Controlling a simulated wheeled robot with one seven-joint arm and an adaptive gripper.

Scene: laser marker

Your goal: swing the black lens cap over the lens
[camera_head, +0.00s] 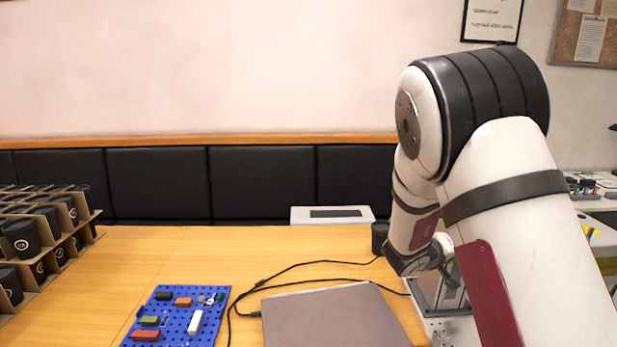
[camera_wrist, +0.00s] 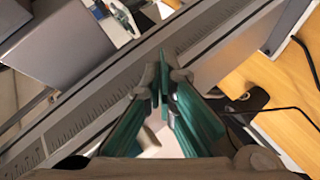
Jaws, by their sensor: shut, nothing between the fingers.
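My gripper (camera_wrist: 163,78) shows in the wrist view with its green fingers shut and nothing between them. The fingers lie in front of a grey metal column (camera_wrist: 110,82) of the marker, which carries a ruler scale. A flat black part (camera_wrist: 245,101) shows just right of the fingers, partly hidden by them; I cannot tell whether it is the lens cap. The lens is not clearly visible. In the head view my arm covers most of the marker; part of its metal frame (camera_head: 445,297) shows below the wrist.
A grey flat case (camera_head: 335,318) and black cables lie on the wooden table (camera_head: 200,258). A blue pegboard (camera_head: 176,324) with small blocks is at the front. Cardboard racks (camera_head: 50,250) of black cups stand left. A black cylinder (camera_head: 380,237) stands beside my wrist.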

